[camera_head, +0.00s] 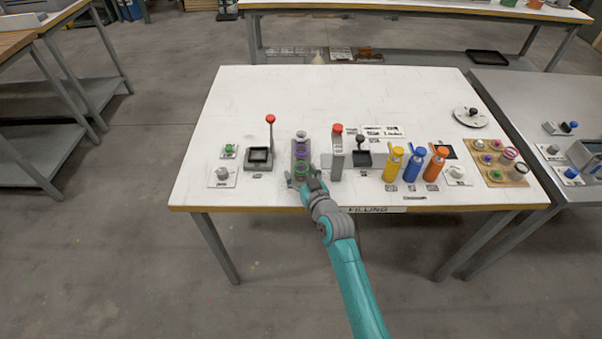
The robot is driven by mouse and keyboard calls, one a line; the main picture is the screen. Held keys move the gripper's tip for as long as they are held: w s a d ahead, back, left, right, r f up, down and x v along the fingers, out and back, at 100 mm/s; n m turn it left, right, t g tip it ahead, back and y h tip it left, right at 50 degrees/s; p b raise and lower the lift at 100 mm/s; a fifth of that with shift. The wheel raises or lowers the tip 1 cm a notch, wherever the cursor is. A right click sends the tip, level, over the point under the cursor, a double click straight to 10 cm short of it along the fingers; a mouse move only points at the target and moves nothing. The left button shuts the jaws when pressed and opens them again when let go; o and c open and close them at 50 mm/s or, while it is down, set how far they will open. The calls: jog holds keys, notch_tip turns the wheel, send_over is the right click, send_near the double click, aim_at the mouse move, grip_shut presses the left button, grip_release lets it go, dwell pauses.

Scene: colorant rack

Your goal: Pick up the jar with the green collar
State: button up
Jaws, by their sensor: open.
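A narrow rack (294,148) stands on the white table, left of its middle, with a short row of small jars. The jar with the green collar (302,166) looks to be at the near end of the row. Behind it is a purple-collared jar (301,151), then a grey-topped one (301,135). My gripper (302,178) is open at the near end of the rack, right by the green-collared jar, and hides its lower part. I cannot tell whether the fingers are around the jar or just in front of it.
A red-knobbed lever press (258,156) stands left of the rack. A red-topped grey post (337,153) stands close on its right. Yellow (394,165), blue (415,164) and orange (437,164) bottles are further right. The left rear of the white table (240,95) is clear.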

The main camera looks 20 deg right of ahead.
jog(key=c, duration=1.3)
